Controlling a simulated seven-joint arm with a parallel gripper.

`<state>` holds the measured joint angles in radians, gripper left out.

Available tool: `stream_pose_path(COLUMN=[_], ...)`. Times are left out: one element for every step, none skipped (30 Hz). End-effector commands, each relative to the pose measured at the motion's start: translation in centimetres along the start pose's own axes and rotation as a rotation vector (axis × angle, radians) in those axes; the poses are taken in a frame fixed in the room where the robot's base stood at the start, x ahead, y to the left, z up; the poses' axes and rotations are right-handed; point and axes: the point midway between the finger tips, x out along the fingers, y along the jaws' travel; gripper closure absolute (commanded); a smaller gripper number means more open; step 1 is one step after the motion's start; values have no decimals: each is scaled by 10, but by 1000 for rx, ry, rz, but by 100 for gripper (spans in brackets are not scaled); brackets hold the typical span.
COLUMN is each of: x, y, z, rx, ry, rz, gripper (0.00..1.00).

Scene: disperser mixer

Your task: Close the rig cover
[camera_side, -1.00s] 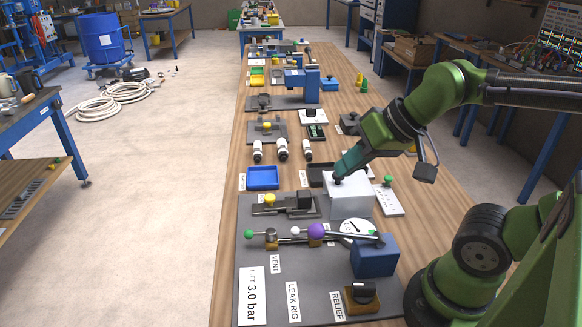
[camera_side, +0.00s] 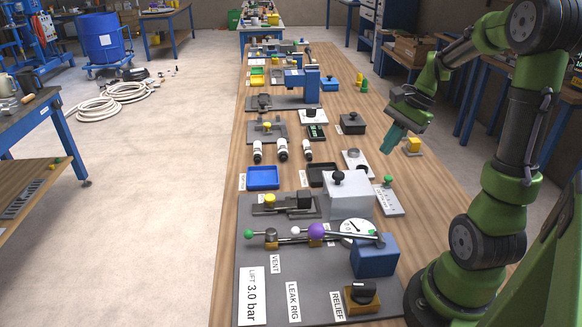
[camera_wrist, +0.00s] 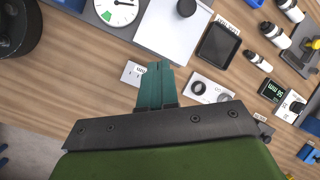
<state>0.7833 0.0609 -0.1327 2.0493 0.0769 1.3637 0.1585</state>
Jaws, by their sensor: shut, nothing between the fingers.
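A white box-shaped cover (camera_side: 348,196) with a black knob (camera_side: 338,177) stands at the back right of the grey leak rig plate (camera_side: 262,268), behind the round gauge (camera_side: 358,228). I cannot tell from its look whether it is fully closed. In the wrist view the cover (camera_wrist: 176,28) is at the top with its knob, beside the gauge (camera_wrist: 116,8). My gripper (camera_side: 386,150) has teal fingers pointing down, shut and empty, above the table to the right of and behind the cover, apart from it. The fingers (camera_wrist: 160,66) also show together in the wrist view.
A green-knobbed panel (camera_side: 389,198) stands right of the cover. A black tray (camera_side: 318,176) and a ring fixture (camera_side: 356,162) lie behind it.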

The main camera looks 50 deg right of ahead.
Motion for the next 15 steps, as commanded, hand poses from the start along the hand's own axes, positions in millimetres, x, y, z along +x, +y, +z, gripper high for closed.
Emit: stream_pose_path(x=[-2,-4,-6,-8,-10,-14,-17,-21,-24,-24,-23,-20,-18,-15,-10], y=[4,5,6,5,3,-1,-6,-9,-12,-12,-12,-12,-13,-13,-14], z=[-24,-33,-43,-49,-52,-52,-50,-46,-42,-40,-38,-36,-36,-35,-34], rx=[144,217,304,364,416,462,481,496,512,523,532,538,540,539,538], ry=[-51,-81,-121,-152,-182,-215,-234,-248,-265,-275,-283,-290,-290,-290,-290], rz=[-4,-8,-14,-19,-25,-30,-33,-37,-38,-37,-35,-32,-32,-31,-30], gripper=[100,100,100,100,100,100,100,100,100,100,100,100,100,100,100])
